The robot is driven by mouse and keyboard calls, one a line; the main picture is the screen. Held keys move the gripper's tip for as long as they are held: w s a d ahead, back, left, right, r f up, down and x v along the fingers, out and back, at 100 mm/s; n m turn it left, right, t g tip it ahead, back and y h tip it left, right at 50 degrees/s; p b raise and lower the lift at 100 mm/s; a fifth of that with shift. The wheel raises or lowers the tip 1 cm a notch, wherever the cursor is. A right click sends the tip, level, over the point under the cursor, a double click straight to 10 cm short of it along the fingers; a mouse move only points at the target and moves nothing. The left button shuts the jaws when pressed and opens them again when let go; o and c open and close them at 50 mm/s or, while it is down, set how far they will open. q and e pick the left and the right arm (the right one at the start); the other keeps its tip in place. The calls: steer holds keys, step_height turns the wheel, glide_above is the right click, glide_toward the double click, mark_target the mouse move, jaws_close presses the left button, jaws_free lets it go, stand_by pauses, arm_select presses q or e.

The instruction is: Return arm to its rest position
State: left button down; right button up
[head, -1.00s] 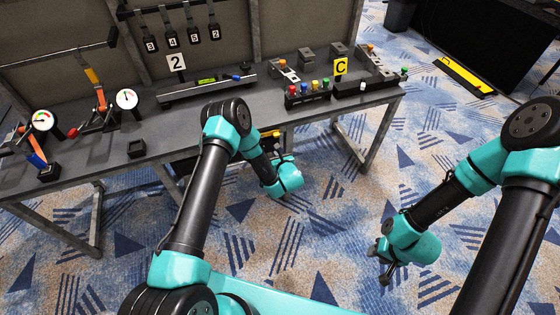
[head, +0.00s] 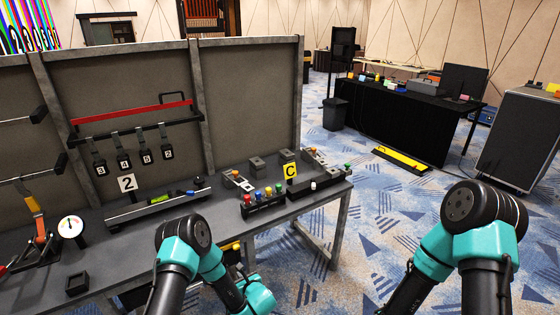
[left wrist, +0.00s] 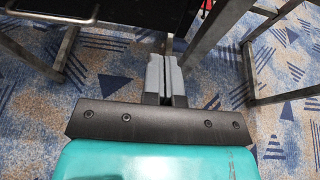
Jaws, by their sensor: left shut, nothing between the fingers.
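My left gripper (left wrist: 166,75) shows in the left wrist view with its two grey fingers together and nothing between them. It is over the patterned carpet, beside the metal legs of the workbench. In the head view my left arm folds down in front of the workbench (head: 130,250); its teal wrist is at the bottom edge and the fingers are hidden. My right arm is at the lower right of the head view, clear of the bench; its gripper is below the picture.
The bench holds a number 2 sign (head: 127,184), a yellow C sign (head: 290,171), a row of coloured knobs (head: 264,199) and a round gauge (head: 71,227). A black-draped table (head: 405,120) and a dark case (head: 512,135) stand farther back. Carpet between is open, with a yellow floor strip (head: 401,158).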

arm_select(q)
steer(key=s+a+f+n+g+h, duration=0.25)
steer(key=s+n+g, duration=0.35)
steer(key=s, duration=0.4)
steer(key=s+a+f+n+g+h, duration=0.2)
steer(key=s+a+n+g, duration=0.2)
steer(key=s+g, duration=0.5)
steer(key=s+d+r+n+t+h, duration=0.1)
steer(key=s+r+n+h, duration=0.3)
steer(key=n, duration=0.6)
steer(key=s+d+r+n+t+h, duration=0.2)
steer(key=s+r+n+t+h, duration=0.1)
steer(key=s+n, duration=0.4)
steer(key=r+n, duration=0.1)
steer(key=n, duration=0.2)
steer(key=shift+s+d+r+t+h, duration=0.15)
steer(key=shift+s+d+t+h, duration=0.1)
steer(key=shift+s+t+h, duration=0.1)
